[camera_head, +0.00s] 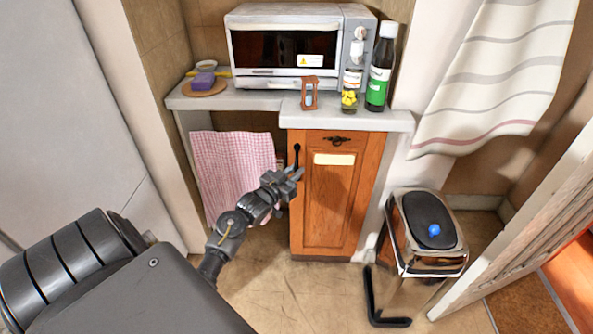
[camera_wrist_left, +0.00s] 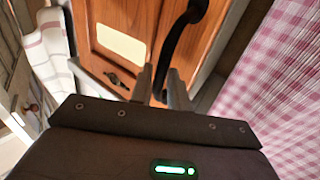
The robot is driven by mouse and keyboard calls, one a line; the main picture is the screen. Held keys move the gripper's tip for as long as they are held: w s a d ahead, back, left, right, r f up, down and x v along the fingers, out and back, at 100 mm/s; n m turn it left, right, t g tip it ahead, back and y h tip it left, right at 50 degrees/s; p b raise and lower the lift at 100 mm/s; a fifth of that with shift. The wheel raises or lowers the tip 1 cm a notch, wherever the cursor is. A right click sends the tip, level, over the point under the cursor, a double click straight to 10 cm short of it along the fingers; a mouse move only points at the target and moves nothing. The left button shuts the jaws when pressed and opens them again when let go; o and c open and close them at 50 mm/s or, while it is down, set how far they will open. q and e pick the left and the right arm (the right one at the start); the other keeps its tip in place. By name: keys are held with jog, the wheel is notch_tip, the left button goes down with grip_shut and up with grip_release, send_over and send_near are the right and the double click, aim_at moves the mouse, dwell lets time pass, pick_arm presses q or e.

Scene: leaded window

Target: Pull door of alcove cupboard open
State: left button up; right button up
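The alcove cupboard has an orange-brown wooden door (camera_head: 328,205), which looks closed. A black bar handle (camera_head: 296,155) stands upright near the door's left edge. My left gripper (camera_head: 295,174) is at the handle's lower end. In the left wrist view the two fingertips (camera_wrist_left: 161,88) are apart, and the black handle (camera_wrist_left: 178,40) runs down into the gap between them. I cannot tell whether the fingers touch it. The door (camera_wrist_left: 120,25) fills the upper middle of that view. My right gripper is not in view.
A pink checked towel (camera_head: 230,165) hangs left of the door. A chrome bin (camera_head: 430,232) stands right of it. Above, the counter (camera_head: 365,121) holds a toaster oven (camera_head: 298,50), a jar (camera_head: 350,93), an hourglass (camera_head: 309,93) and a dark bottle (camera_head: 381,68). The floor before the door is clear.

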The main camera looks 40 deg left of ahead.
pick_arm(q)
jog(key=shift+w, duration=0.6)
grip_shut()
